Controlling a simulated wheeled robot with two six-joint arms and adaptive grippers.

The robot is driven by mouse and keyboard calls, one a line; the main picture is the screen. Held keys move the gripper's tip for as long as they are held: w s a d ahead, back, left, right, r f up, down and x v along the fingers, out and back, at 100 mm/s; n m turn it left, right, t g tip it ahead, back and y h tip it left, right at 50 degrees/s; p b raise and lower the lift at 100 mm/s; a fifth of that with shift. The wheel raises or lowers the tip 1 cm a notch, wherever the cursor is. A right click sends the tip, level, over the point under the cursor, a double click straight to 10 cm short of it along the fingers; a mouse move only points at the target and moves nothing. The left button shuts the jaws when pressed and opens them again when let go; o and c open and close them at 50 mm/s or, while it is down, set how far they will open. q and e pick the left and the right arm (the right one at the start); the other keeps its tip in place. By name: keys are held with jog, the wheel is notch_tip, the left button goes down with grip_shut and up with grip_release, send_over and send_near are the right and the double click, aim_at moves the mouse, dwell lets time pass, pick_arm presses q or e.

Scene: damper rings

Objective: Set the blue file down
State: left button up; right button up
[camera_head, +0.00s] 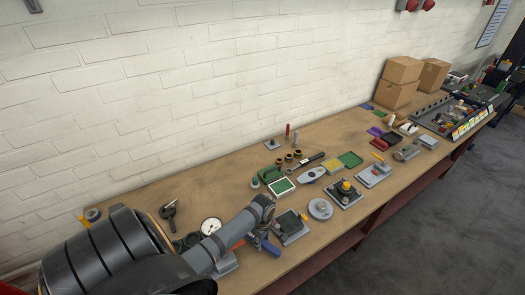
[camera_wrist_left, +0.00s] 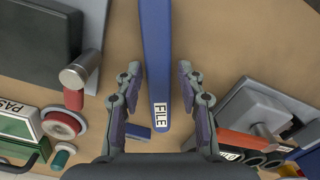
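The blue file (camera_wrist_left: 157,60) is a long flat bar with a white FILE label near its lower end in the left wrist view. It runs up past the top edge of that view, so its far end is hidden. My left gripper (camera_wrist_left: 159,78) is open, with one finger on each side of the file and a gap to both. The file appears to lie on the brown bench (camera_wrist_left: 230,50). In the head view a blue part of the file (camera_head: 270,248) shows beside my left gripper (camera_head: 256,238). My right gripper is not in view.
A small blue block (camera_wrist_left: 137,132) lies left of the file's label end. A grey fixture (camera_wrist_left: 262,112) with an orange handle is close on the right. A dark block (camera_wrist_left: 40,40) and a red-handled tool (camera_wrist_left: 75,90) are on the left. Cardboard boxes (camera_head: 397,82) stand far off.

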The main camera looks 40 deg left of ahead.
pick_arm(q)
jog(key=o, duration=0.3)
notch_tip(320, 180, up, 12)
dwell(0.4)
dwell(0.8)
